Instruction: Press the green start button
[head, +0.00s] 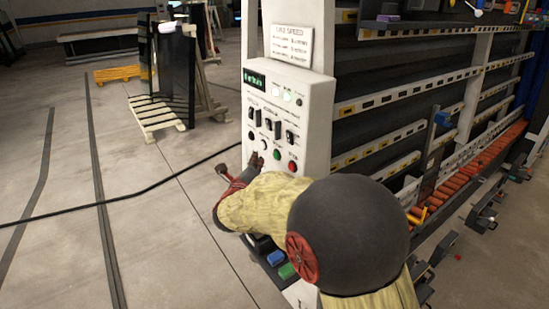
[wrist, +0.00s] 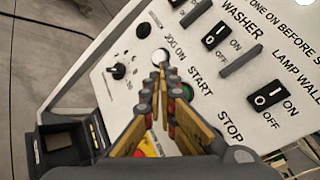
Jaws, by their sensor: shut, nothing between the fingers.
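The green start button (head: 277,154) is on the lower part of the white control panel (head: 262,170). In the wrist view the green button (wrist: 187,91) shows only partly, behind the right finger, by the START label. My gripper (head: 254,161) is shut and empty, in front of the panel to the left of the green button. In the wrist view the fingertips of my gripper (wrist: 162,69) overlap the lower edge of the white JOG ON button (wrist: 160,56). I cannot tell whether the tips touch the panel.
A red button (head: 292,167) sits right of the green one. Black switches (head: 267,125) and a lit green display (head: 254,79) are above. Blue and green blocks (head: 287,270) lie below the panel. A black cable (head: 110,203) crosses the open floor to the left.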

